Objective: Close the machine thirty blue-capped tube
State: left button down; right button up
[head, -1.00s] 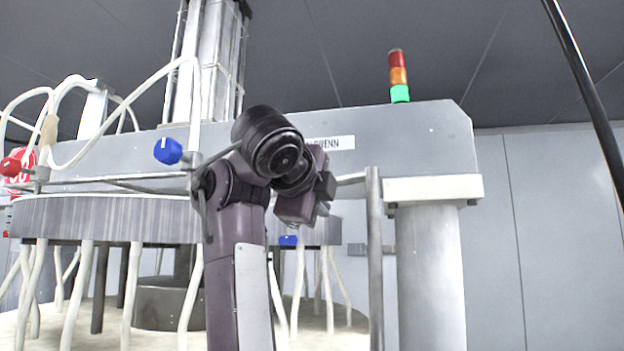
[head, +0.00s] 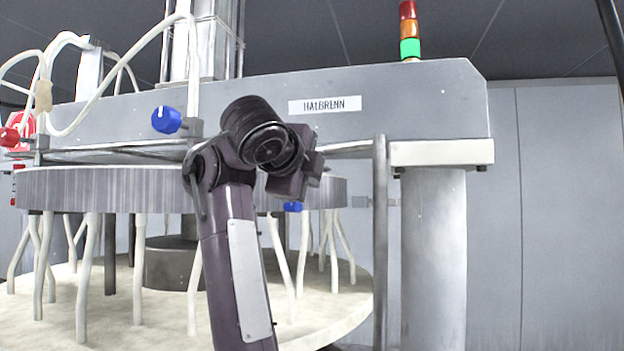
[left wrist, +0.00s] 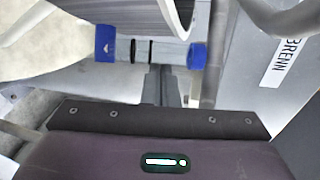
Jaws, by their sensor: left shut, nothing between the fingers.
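A blue-capped tube (left wrist: 150,50) runs across the left wrist view, with grey fittings and dark rings. A larger blue cap (left wrist: 105,43) is at its left end and a smaller blue part (left wrist: 197,56) at its right. In the head view a small blue part (head: 293,206) shows just below my left gripper (head: 302,182). A blue knob (head: 166,120) stands on the rail further left. In the left wrist view my left gripper (left wrist: 164,85) has its fingers together and empty, pointing at the tube between the blue parts. Whether they touch is unclear. My right gripper is out of view.
The grey machine beam (head: 400,105) carries a HALBRENN label (head: 325,105). A red knob (head: 10,137) is at far left. White hoses (head: 82,270) hang over the pale round platen (head: 335,305). A grey post (head: 379,240) and column (head: 433,250) stand right of my arm.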

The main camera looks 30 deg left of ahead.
pick_arm(q)
jog(key=t+b, duration=0.1)
jog(key=b, duration=0.1)
jog(key=s+n+t+b, duration=0.1)
jog(key=t+b, duration=0.1)
jog(key=shift+s+a, duration=0.2)
jog(key=shift+w, duration=0.15)
dwell(1.1)
